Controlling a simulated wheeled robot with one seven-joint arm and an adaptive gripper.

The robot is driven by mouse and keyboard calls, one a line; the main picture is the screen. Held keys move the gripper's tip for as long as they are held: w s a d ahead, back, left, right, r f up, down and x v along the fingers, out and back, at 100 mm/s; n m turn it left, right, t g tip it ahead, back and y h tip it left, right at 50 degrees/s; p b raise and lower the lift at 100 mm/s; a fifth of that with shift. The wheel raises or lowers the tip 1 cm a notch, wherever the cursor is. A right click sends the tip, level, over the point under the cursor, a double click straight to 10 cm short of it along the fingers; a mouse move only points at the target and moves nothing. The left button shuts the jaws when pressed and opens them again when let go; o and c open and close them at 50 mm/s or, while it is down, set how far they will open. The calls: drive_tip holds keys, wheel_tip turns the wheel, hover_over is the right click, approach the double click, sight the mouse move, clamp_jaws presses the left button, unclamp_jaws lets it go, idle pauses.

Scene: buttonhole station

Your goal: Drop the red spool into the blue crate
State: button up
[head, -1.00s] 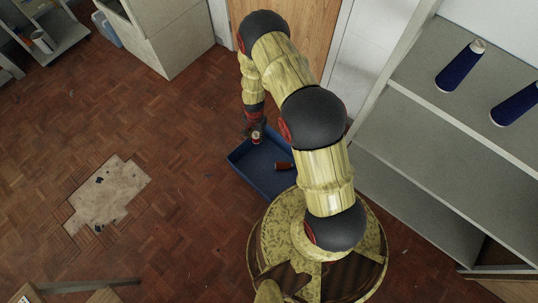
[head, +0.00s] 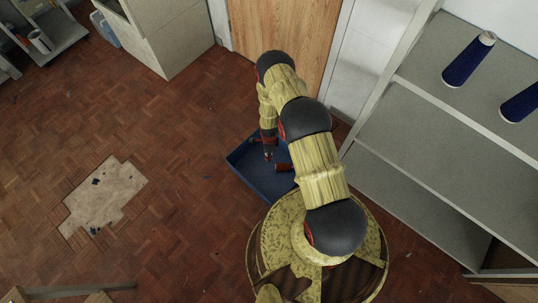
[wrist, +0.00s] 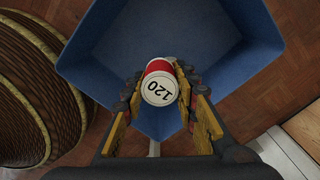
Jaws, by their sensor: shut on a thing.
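The red spool (wrist: 159,84) is between my fingers in the wrist view. Its pale round end, marked 120, faces the camera, with a red band behind it. My gripper (head: 268,153) is shut on it and points down over the blue crate (head: 246,171). The crate's blue floor and walls also show beyond the fingers in the wrist view (wrist: 112,45). I cannot tell how high the spool is above the crate floor. A reddish-brown item (head: 284,167) lies in the crate, close right of my gripper in the head view.
A grey shelf (head: 440,130) stands at the right with two dark blue spools (head: 468,60) on top. A wooden door (head: 285,30) is behind the crate. Parquet floor (head: 175,130) with a pale worn patch (head: 103,198) lies open at the left.

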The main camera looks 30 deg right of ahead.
wheel_tip(320, 180, down, 6)
drive_tip(key=b, duration=0.3)
idle(0.3)
drive_tip(key=o, duration=1.1)
drive_tip(key=shift+r, duration=0.15)
wheel_tip(320, 180, up, 12)
idle(0.5)
